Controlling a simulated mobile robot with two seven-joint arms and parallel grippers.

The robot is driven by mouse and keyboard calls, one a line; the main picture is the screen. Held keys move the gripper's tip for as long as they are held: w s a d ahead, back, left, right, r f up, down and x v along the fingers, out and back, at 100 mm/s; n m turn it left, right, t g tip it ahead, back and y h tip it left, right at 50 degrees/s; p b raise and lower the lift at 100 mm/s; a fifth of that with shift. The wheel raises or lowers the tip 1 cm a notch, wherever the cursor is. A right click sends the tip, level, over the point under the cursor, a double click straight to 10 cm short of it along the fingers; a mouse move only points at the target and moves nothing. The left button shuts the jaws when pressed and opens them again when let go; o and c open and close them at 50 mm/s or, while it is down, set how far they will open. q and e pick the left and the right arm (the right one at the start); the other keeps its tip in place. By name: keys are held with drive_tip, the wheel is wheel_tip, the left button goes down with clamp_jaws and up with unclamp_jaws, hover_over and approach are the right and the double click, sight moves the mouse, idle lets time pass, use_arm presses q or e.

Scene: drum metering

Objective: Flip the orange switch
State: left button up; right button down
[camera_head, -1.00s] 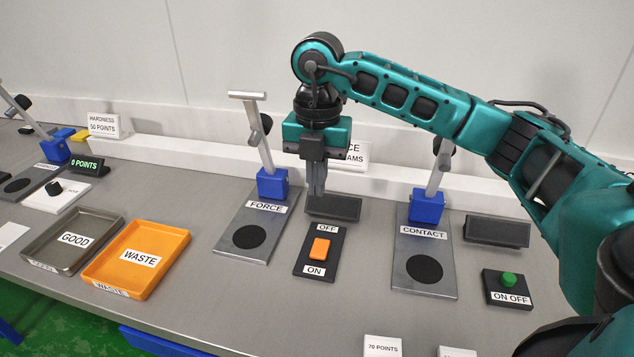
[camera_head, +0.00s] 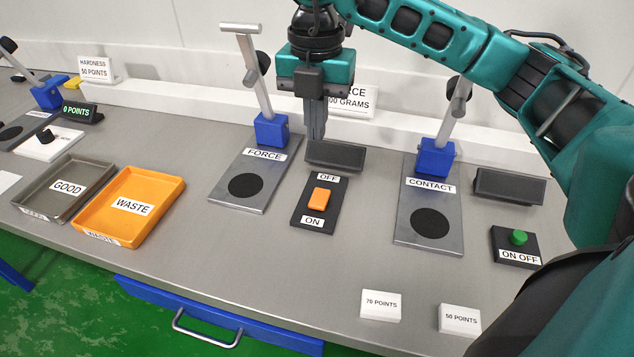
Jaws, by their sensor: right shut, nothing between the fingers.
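The orange switch (camera_head: 319,199) sits on a small black plate (camera_head: 303,216) marked OFF at the far end and ON at the near end. Which way the switch is tipped is too small to tell. My right gripper (camera_head: 316,136) points down, shut and empty, beyond the OFF end of the plate. My left gripper is not in view.
The FORCE stand (camera_head: 270,135) is left of the switch, and the CONTACT stand (camera_head: 433,160) is right. A green button box (camera_head: 515,247) stands further right. Orange WASTE (camera_head: 166,218) and grey GOOD (camera_head: 45,206) trays lie left. The table in front of the switch is clear.

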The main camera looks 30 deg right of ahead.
sight(316, 201)
wheel_tip(316, 201, down, 14)
drive_tip(key=shift+f, duration=0.1)
idle(0.5)
